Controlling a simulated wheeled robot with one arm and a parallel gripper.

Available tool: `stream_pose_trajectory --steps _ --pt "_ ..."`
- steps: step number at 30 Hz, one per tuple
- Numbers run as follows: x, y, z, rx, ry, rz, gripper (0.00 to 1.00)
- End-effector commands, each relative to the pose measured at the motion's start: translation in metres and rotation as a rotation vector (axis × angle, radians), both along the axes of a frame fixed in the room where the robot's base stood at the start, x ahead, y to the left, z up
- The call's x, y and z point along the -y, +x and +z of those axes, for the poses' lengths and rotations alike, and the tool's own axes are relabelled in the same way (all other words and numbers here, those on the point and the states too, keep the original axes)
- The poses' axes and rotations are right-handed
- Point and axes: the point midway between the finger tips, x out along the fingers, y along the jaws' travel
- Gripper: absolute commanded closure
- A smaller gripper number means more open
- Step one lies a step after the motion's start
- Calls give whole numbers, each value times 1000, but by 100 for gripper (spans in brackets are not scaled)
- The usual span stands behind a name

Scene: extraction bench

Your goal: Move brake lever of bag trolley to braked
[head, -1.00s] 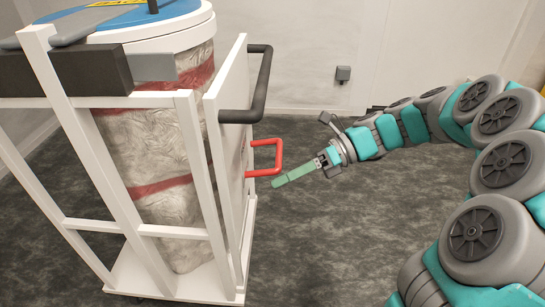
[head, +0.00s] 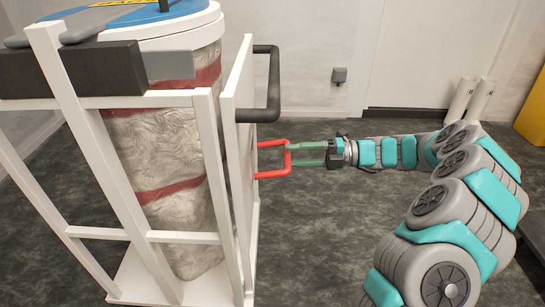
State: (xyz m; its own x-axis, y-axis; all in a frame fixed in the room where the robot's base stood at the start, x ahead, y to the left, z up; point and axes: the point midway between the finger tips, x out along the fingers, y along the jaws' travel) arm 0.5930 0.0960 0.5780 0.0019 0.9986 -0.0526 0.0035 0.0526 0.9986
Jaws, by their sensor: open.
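The bag trolley (head: 222,238) is a white frame on the left, holding a tall grey bag (head: 168,130) with red bands. A red U-shaped lever (head: 272,174) sticks out from its right side panel, below a black handle (head: 270,98); it looks like the brake lever. My gripper (head: 296,154) has green fingers, spread apart one above the other. It is level with the lever, with its fingertips at the lever's outer bar. I cannot tell whether the fingers touch the bar. Nothing else is between them.
The black handle juts out above my gripper. A grey wall box (head: 339,76) is on the back wall. Two pale cylinders (head: 470,99) stand at the back right, near a yellow object (head: 534,108). The dark floor below the lever is clear.

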Motion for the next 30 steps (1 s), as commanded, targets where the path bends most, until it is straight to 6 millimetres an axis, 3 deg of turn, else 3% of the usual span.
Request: stream_pose_trajectory --steps 9,21,30 --pt "-46 -1 -2 4 -1 5 48" --pt "-55 -1 -3 4 -1 2 48" --pt "-55 -1 -3 4 -1 2 80"
